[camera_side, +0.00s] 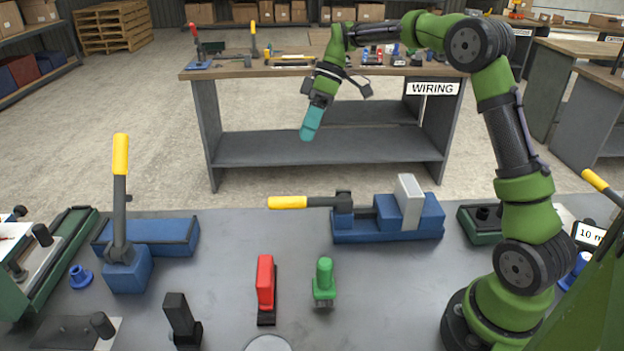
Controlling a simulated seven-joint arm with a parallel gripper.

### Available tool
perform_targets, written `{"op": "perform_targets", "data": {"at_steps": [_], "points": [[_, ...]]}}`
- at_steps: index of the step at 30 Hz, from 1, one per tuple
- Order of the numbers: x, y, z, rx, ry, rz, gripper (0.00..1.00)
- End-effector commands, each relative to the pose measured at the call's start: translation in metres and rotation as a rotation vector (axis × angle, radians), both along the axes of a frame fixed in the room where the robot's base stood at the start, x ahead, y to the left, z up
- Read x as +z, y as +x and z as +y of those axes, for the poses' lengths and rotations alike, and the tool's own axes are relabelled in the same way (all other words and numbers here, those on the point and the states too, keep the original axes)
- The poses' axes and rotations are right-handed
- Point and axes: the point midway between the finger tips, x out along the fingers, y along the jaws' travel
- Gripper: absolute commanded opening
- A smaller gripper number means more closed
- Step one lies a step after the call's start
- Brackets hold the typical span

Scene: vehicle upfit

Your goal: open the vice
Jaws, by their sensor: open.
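Two blue vice-like fixtures stand on the grey bench; I cannot tell for sure which one the task means. The middle one (372,230) has its yellow-tipped lever (290,202) lying level, pointing left, and a light grey block (409,201) standing in its blue body. The left one (126,275) has its yellow-tipped lever (120,160) standing upright beside a blue bed (165,236) with nothing seen in it. My gripper (311,125), with teal fingers, hangs high above the bench, pointing down, clear of both levers. It is open and holds nothing visible.
A red-handled piece (265,283), a green piece (324,282) and a black piece (181,318) stand at the front of the bench. A green-framed fixture (50,262) is at the left edge. A wiring table (330,146) stands behind. Bare bench lies between the fixtures.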

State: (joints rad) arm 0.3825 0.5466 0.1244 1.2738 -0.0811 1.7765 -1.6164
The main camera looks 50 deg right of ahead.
Motion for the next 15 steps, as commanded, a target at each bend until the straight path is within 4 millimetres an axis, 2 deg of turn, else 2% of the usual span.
{"op": "perform_targets", "data": {"at_steps": [15], "points": [[-0.092,0.001,0.056,0.0,-0.001,0.007,0.55]]}}
